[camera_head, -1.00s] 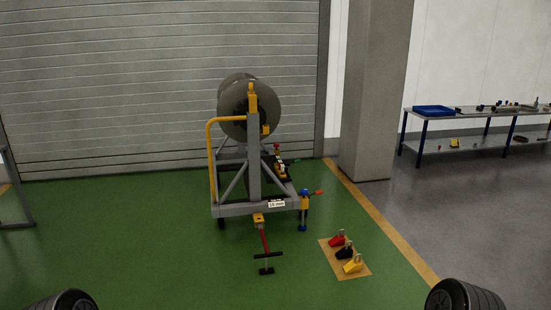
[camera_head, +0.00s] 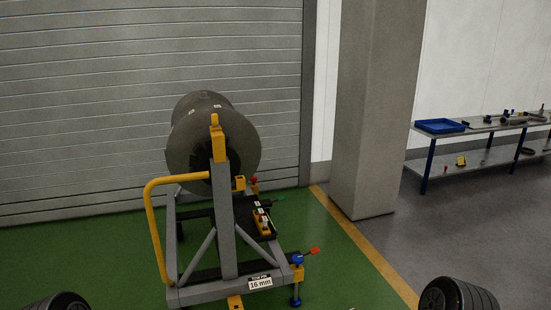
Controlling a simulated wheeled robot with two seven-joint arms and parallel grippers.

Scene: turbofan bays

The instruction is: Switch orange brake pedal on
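A grey wheeled stand (camera_head: 222,285) holds a large grey drum-shaped engine part (camera_head: 180,148). An orange-yellow fitting with a blue knob (camera_head: 297,259) and a red-tipped lever (camera_head: 314,250) sits at the front right corner. Neither gripper is in view. Only dark rounded parts of my arms show at the bottom left and bottom right corners, well apart from the stand.
A yellow handrail (camera_head: 155,230) rises at the stand's left. A shuttered door (camera_head: 80,110) closes the back. A concrete pillar (camera_head: 368,110) stands right of the stand. A workbench (camera_head: 475,131) with a blue tray (camera_head: 440,126) is at the right.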

